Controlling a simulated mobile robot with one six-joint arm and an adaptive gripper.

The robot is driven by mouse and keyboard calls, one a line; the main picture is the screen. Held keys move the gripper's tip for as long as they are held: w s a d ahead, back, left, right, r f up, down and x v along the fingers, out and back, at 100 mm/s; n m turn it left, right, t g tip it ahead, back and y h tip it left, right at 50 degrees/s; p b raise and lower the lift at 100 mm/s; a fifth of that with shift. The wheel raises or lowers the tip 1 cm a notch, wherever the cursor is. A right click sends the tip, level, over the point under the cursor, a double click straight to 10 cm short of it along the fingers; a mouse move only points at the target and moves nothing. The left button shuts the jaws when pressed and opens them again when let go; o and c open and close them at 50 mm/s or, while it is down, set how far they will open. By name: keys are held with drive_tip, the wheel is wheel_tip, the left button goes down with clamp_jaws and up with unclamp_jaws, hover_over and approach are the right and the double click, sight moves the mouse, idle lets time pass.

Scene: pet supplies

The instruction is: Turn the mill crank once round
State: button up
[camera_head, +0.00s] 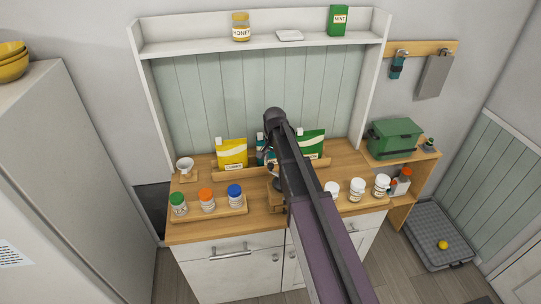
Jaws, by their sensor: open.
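My arm rises from the bottom of the head view and covers the middle of the wooden worktop (222,221). My gripper is hidden behind my own arm, so I cannot see its fingers or what they are near. I cannot make out the mill or its crank. A few small dark parts and a piece of wood show beside the arm at mid-counter, but I cannot tell what they belong to.
Jars with green (178,203), orange (206,200) and blue (235,195) lids stand on a wooden tray at left. A white cup (185,168), a yellow bag (232,153), white-lidded jars (357,189) and a green box (394,139) stand around the worktop.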

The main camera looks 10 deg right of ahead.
sight(271, 164)
drive_tip(key=w+r+m+p, duration=0.2)
drive_tip(key=w+r+p, duration=0.1)
drive_tip(key=w, duration=0.4)
drive_tip(key=shift+r, duration=0.85)
drive_tip(key=shift+f, duration=0.2)
wheel_tip(271, 164, down, 13)
drive_tip(key=b, duration=1.3)
drive_tip(key=shift+f, duration=0.2)
drive_tip(key=shift+s, duration=0.1)
clamp_jaws()
